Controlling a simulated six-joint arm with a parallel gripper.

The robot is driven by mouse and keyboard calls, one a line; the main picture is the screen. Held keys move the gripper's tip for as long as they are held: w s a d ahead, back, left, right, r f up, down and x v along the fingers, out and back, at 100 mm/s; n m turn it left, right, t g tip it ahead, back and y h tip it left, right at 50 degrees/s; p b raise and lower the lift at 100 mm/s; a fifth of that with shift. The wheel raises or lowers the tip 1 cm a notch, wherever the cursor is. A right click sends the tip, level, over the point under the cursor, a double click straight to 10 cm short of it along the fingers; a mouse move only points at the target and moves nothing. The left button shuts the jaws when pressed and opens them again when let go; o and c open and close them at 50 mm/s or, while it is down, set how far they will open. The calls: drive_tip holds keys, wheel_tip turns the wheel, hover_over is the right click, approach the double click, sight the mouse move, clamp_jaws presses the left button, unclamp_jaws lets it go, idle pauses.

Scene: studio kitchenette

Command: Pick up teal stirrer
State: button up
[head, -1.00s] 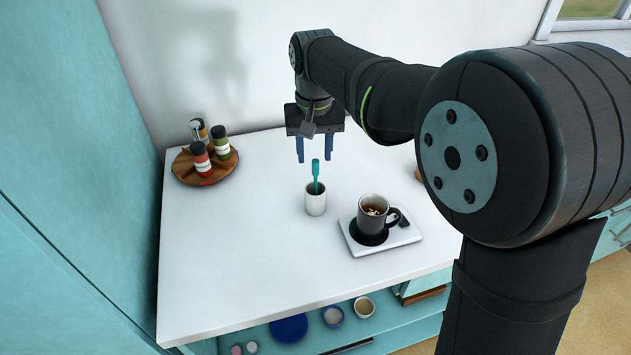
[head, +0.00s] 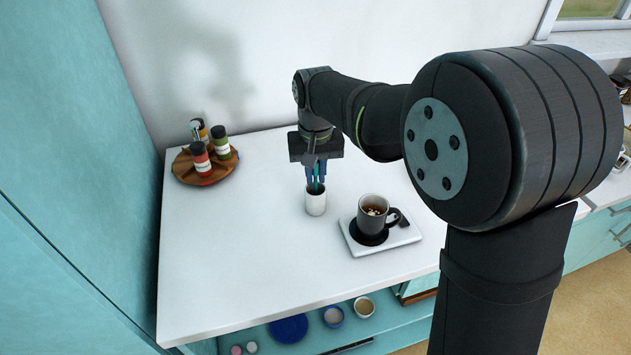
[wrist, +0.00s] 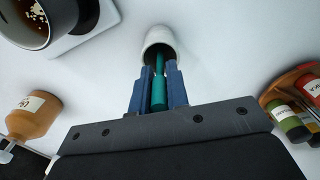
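The teal stirrer (wrist: 158,92) stands upright in a small white cup (head: 316,204) on the white counter. Its lower end is hidden inside the cup. My gripper (head: 316,182) points down just above the cup. Its two blue fingers lie close on either side of the stirrer's upper part and appear to touch it. In the wrist view my gripper (wrist: 159,78) is shut on the stirrer, with the fingertips near the rim of the cup (wrist: 160,42).
A dark mug (head: 373,212) of tea stands on a white tray (head: 400,238) right of the cup. A round wooden tray (head: 181,168) with several jars is at the back left. An orange-brown bottle (wrist: 32,116) shows in the wrist view. The front left counter is clear.

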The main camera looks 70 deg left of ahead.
clamp_jaws()
drive_tip(key=shift+r, duration=0.1)
wheel_tip(320, 180, up, 9)
drive_tip(key=shift+w+d+r, duration=0.1)
drive_tip(key=shift+w, duration=0.05)
drive_tip(key=w+d+r, duration=0.6)
drive_tip(key=w+d, duration=0.3)
drive_tip(key=d, duration=0.2)
wheel_tip(320, 180, down, 13)
idle(0.8)
drive_tip(key=shift+a, duration=0.1)
drive_tip(key=shift+s, duration=0.1)
